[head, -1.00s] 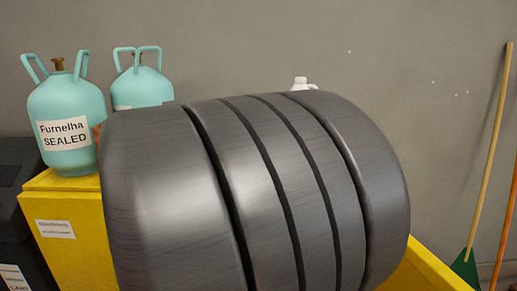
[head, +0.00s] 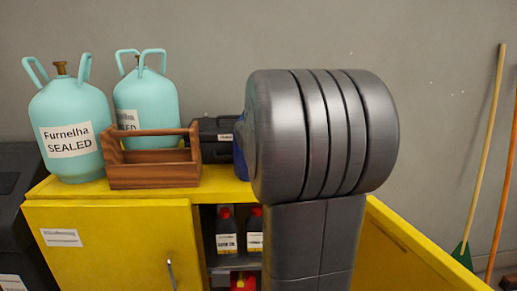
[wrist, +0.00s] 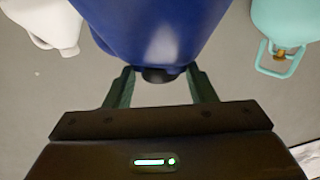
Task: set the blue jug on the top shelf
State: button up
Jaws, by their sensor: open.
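A sliver of the blue jug (head: 240,158) shows left of my dark arm in the head view, at the level of the yellow cabinet's top (head: 150,190). The rest is hidden behind the arm. In the wrist view the blue jug (wrist: 155,30) fills the upper middle, with its dark cap end near my fingertips. My gripper (wrist: 160,82) is open, with one finger on each side of that end; whether they touch it is unclear. Inside the open cabinet, a shelf (head: 240,258) holds dark bottles (head: 227,230). My gripper is hidden in the head view.
Two teal canisters (head: 70,128) (head: 160,95), a wooden tote (head: 155,175) and a black case (head: 215,150) crowd the cabinet top's left. The cabinet door (head: 400,245) stands open at right. A white jug (wrist: 50,25) is near the blue one. Broom handles (head: 490,130) lean at right.

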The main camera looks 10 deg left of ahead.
jog(key=shift+p+x, duration=0.3)
jog(key=shift+x, duration=1.4)
grip_shut()
jog(key=shift+r, duration=0.15)
